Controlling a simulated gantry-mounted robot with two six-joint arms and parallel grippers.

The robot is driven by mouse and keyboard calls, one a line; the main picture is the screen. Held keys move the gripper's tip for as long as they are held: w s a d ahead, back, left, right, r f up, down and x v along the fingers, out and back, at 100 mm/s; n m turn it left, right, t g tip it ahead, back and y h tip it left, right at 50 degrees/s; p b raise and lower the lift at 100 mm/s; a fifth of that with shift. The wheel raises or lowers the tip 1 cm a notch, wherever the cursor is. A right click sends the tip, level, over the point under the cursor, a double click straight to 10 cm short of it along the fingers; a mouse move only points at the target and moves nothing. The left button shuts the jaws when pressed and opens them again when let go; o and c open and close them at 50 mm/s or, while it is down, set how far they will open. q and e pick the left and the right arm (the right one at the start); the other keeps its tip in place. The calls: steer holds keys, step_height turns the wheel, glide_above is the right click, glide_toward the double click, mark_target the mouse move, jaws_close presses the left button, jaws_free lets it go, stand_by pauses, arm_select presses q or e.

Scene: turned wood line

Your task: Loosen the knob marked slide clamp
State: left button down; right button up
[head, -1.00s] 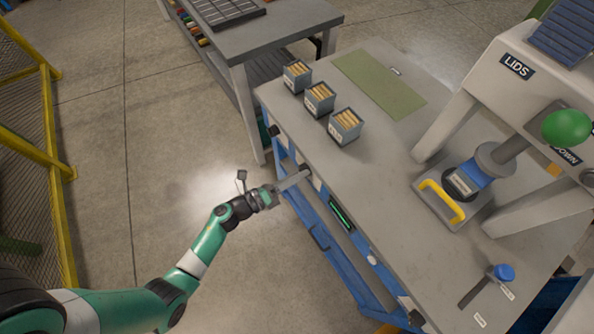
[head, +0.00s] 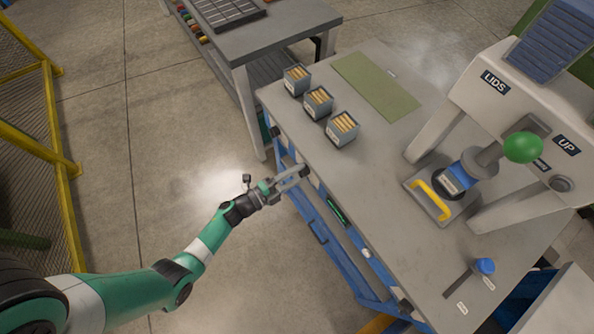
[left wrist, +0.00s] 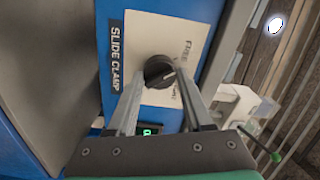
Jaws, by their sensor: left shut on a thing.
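The slide clamp knob (left wrist: 158,72) is a round black knob with a pale pointer mark, on a white plate on the blue bench front. A black label reading SLIDE CLAMP (left wrist: 116,55) stands beside it, and the word FREE is printed on the plate, with another word partly hidden by a finger. My left gripper (left wrist: 160,78) has a finger on either side of the knob and is shut on it. In the head view the left gripper (head: 303,172) reaches the bench's front edge, where its fingers mostly hide the knob. My right gripper is not in view.
The grey workbench (head: 375,185) carries three bins of wooden pieces (head: 342,128), a green mat (head: 376,85) and a press with a green ball handle (head: 523,147). A green-lit display (head: 337,212) is on the front near the gripper. The floor left of the bench is clear.

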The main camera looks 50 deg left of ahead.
arm_select(q)
steer(key=shift+n, duration=0.6)
steer(key=shift+c, duration=1.5)
jaws_free()
steer(key=shift+s+a+p, duration=0.1)
steer(key=shift+s+p, duration=0.2)
steer(key=shift+s, duration=0.05)
steer(key=s+a+p, duration=0.1)
steer(key=s+p, duration=0.1)
steer(key=s, duration=0.9)
steer(key=shift+a+p, duration=0.25)
steer(key=shift+p, duration=0.05)
steer(key=shift+w, duration=0.1)
